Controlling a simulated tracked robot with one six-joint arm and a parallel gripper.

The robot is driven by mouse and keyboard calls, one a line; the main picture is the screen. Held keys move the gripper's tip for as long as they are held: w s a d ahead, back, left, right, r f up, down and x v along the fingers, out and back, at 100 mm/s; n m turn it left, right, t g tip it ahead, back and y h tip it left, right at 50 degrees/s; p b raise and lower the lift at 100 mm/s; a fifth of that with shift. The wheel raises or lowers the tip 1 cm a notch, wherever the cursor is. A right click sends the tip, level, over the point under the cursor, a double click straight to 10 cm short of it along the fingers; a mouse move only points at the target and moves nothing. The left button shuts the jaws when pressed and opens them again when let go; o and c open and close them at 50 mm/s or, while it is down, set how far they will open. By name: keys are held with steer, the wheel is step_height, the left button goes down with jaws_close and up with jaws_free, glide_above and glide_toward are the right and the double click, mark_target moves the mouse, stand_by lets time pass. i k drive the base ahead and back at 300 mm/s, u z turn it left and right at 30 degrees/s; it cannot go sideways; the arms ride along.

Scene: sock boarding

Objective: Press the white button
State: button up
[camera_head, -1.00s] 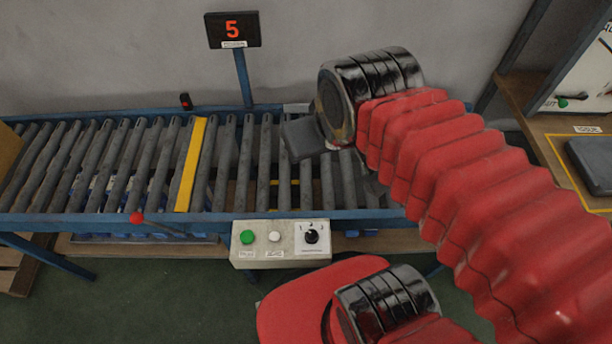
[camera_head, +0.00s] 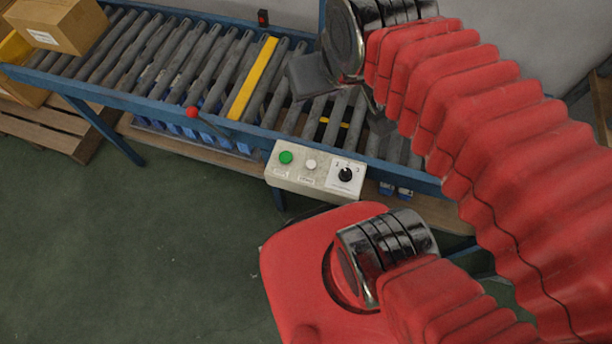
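The white button (camera_head: 311,164) is a small round button on a pale control box (camera_head: 306,185) fixed to the front rail of the roller conveyor. A green button (camera_head: 286,158) is to its left and a black rotary knob (camera_head: 345,175) to its right. Nothing covers the white button. What looks like part of my gripper, a dark grey block (camera_head: 307,76), shows over the rollers beside my black arm joint, above and behind the control box in the picture. The rest of it is hidden by the arm, so its opening cannot be seen.
The blue-framed roller conveyor (camera_head: 170,104) with a yellow strip (camera_head: 252,78) runs across the view. A red ball-topped lever (camera_head: 192,112) sticks out at its front. A cardboard box (camera_head: 58,24) rests at its left end. The green floor (camera_head: 140,240) is open in front.

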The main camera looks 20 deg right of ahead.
mark_target(311, 163)
steer(key=u, duration=0.55)
steer(key=k, duration=1.35)
steer(key=u, duration=0.75)
steer(key=i, duration=1.35)
steer(key=z, duration=0.35)
